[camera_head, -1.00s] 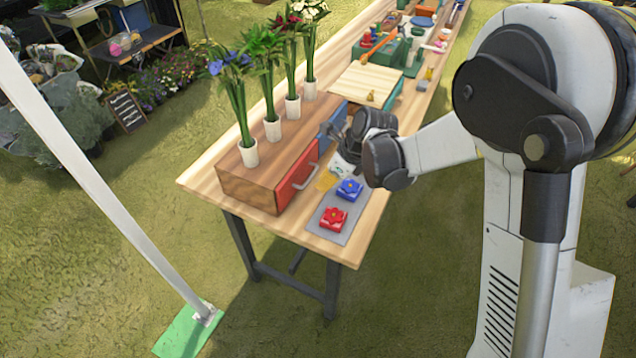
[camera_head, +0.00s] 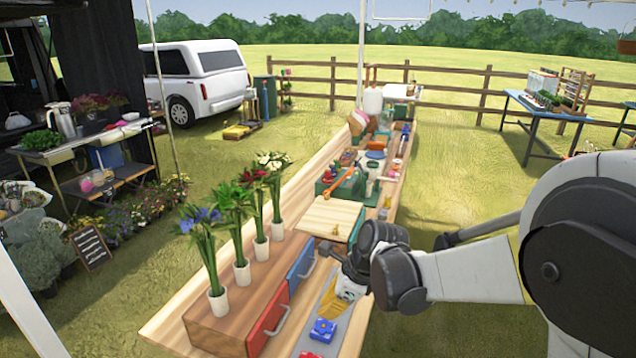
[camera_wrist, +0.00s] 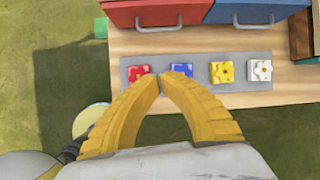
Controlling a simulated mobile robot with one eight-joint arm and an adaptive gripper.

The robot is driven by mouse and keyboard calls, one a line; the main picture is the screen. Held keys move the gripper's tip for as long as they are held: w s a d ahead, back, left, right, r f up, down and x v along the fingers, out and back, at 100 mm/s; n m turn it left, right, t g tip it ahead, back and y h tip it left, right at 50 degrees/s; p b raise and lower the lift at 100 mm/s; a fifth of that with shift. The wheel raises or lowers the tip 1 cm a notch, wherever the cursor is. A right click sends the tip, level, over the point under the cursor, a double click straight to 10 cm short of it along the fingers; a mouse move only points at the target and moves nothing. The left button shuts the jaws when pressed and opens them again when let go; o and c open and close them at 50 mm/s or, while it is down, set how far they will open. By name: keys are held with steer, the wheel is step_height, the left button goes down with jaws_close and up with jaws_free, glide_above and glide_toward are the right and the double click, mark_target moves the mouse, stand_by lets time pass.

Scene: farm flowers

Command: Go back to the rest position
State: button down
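My gripper has yellow ribbed fingers whose tips meet with nothing between them in the wrist view (camera_wrist: 160,80). In the head view my gripper (camera_head: 328,310) hangs above the grey mat (camera_head: 303,338) at the near right of the wooden table. In the wrist view the mat holds a row of flower-topped blocks: red (camera_wrist: 139,73), blue (camera_wrist: 181,71), yellow (camera_wrist: 222,71) and white (camera_wrist: 260,69). The fingertips overlap the view between the red and blue blocks. In the head view the blue block (camera_head: 323,330) shows, and my gripper hides the yellow and white ones.
A wooden drawer box has a red drawer (camera_head: 268,322) and a blue drawer (camera_head: 302,270), both with handles. Several potted flowers (camera_head: 217,300) stand on it. A cutting board (camera_head: 330,217) and a green toolbox (camera_head: 340,188) lie farther back. Grass right of the table is open.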

steer(key=s+d+r+n+t+h, duration=0.2)
steer(key=s+d+r+n, duration=0.3)
steer(key=s+d+n, duration=0.3)
steer(key=s+d+r+n+t+h, duration=0.2)
steer(key=s+d+r+n, duration=0.4)
steer(key=s+d+n, duration=0.3)
steer(key=s+n+t, duration=0.1)
steer(key=s+n, duration=0.1)
steer(key=n, duration=0.1)
steer(key=shift+s+d+h, duration=0.25)
steer(key=shift+s+h, duration=0.05)
steer(key=shift+r, duration=0.15)
